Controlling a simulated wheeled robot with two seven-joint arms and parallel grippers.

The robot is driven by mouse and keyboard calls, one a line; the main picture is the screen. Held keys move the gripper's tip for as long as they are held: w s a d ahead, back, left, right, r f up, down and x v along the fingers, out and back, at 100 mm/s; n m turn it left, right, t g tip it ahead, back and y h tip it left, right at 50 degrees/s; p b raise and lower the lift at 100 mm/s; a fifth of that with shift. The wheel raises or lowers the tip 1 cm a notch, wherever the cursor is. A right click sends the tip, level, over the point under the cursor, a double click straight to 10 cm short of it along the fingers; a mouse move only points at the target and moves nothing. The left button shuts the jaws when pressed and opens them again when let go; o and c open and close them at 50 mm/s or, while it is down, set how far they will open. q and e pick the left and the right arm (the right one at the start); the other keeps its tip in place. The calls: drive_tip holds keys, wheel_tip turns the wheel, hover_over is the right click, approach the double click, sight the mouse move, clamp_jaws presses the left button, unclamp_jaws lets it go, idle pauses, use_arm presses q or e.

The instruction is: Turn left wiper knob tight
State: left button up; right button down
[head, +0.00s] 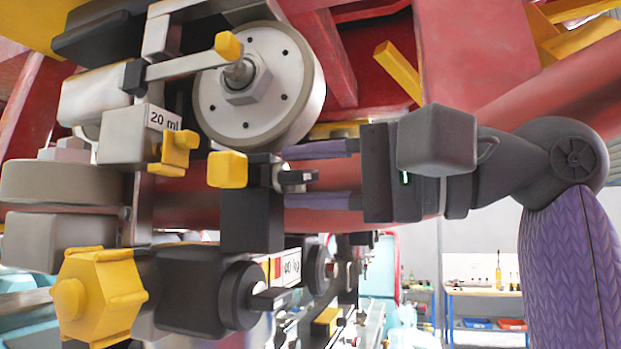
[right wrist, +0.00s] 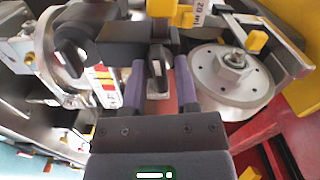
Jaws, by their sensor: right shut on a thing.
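My right gripper (head: 290,176) reaches in from the right, its two purple fingers one above the other. Between their tips is a small grey wiper knob (head: 297,177) on the side of a dark block with a yellow cap (head: 227,169). In the right wrist view the fingers of my right gripper (right wrist: 159,72) stand on either side of the grey knob (right wrist: 158,86), shut on it. The fingers hide part of the knob, and its tightness cannot be told. My left gripper is not in view.
A large pale wheel (head: 257,85) with a central nut sits just above the fingers. A yellow hand knob (head: 98,297) and a black round fitting (head: 243,295) are at the lower left. Red beams lie behind. A workbench (head: 485,293) stands far back right.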

drive_tip(key=shift+m, duration=1.1)
drive_tip(key=c, duration=0.6)
unclamp_jaws()
drive_tip(key=shift+c, duration=0.2)
drive_tip(key=shift+d, duration=0.1)
drive_tip(key=b+v, duration=0.3)
drive_tip(key=v, duration=0.7)
drive_tip(key=shift+b, duration=0.3)
